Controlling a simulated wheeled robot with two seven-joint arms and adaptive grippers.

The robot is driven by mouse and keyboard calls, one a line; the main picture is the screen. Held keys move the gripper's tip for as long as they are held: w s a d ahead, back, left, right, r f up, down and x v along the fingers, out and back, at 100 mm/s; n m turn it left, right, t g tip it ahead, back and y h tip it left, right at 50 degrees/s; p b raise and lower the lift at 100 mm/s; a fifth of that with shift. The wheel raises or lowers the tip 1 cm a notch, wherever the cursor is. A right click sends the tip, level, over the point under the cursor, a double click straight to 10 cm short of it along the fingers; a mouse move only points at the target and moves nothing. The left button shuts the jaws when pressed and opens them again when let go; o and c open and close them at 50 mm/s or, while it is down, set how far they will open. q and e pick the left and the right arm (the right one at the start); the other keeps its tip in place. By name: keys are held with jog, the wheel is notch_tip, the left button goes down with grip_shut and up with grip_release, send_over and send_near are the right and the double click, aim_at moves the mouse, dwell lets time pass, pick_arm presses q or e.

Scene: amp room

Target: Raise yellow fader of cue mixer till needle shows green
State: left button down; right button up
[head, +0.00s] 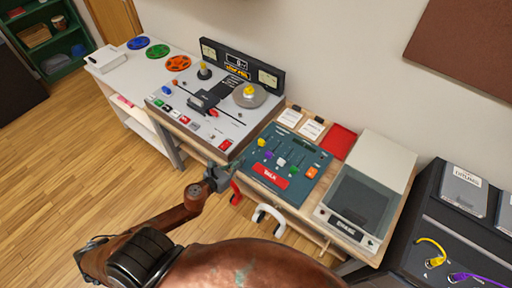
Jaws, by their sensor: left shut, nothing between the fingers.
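The cue mixer (304,158) is a dark teal panel on the wooden desk, right of the tape machine. It has a row of coloured faders and a red TALK button (269,176). Its yellow fader (262,142) is the leftmost, with purple, white and green faders to its right. I cannot make out a needle on the mixer; two pale meters, a left one (208,51) and a right one (267,78), sit on the tape machine. My left gripper (228,174) is shut and empty, in front of the desk edge at the mixer's lower left, apart from the fader. My right gripper is out of view.
The tape machine (180,124) stands left of the mixer. A grey-lidded device (361,199) stands to its right, with two white cards and a red square (340,142) behind. Red and white headphones (268,213) hang at the front edge. A dark cabinet with cables is far right.

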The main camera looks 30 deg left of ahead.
aim_at(261, 143)
pick_arm(q)
jog(key=x, duration=0.7)
jog(key=r+x, duration=0.1)
jog(key=x, duration=0.2)
jog(key=shift+w+f, duration=0.2)
jog(key=shift+w, duration=0.7)
jog(key=shift+w+d, duration=0.1)
jog(key=shift+w, duration=0.65)
jog(key=shift+s, duration=0.15)
